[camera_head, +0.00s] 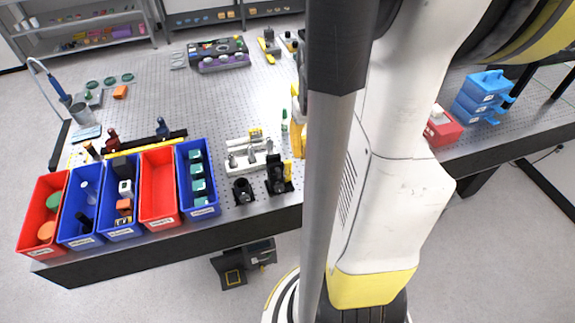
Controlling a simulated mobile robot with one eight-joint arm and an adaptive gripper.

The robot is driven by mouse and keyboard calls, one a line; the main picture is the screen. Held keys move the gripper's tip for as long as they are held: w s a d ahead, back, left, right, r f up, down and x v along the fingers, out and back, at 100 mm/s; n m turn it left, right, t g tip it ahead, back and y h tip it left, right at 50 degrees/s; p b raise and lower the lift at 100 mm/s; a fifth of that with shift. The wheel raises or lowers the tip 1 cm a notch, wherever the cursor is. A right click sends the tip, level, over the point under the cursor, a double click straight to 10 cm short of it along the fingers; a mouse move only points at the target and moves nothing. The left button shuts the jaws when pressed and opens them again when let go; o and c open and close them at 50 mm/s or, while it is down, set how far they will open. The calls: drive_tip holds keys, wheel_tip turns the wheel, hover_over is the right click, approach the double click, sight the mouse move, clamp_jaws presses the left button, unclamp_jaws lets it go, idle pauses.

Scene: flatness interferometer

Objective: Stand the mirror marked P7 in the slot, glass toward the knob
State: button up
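I cannot make out a mirror marked P7; no marking in the head view is large enough to read. I cannot tell which part is the slot or the knob. A pale fixture with several small posts (249,153) stands near the table's front edge. A black mount (278,174) with a yellow part beside it stands just right of it, and a low black round part (243,190) is in front. My gripper is not in view; my white arm and grey column cover the middle and right of the picture, hiding part of the table.
Red and blue bins line the perforated table's (150,85) front left edge; the rightmost blue bin (200,187) holds teal pieces. A purple-based device (222,56) stands at the back. A yellow bottle (298,130) is partly behind my column. Blue stacked boxes (482,97) stand right.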

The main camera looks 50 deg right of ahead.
drive_tip(key=b, duration=0.1)
hover_over(274, 158)
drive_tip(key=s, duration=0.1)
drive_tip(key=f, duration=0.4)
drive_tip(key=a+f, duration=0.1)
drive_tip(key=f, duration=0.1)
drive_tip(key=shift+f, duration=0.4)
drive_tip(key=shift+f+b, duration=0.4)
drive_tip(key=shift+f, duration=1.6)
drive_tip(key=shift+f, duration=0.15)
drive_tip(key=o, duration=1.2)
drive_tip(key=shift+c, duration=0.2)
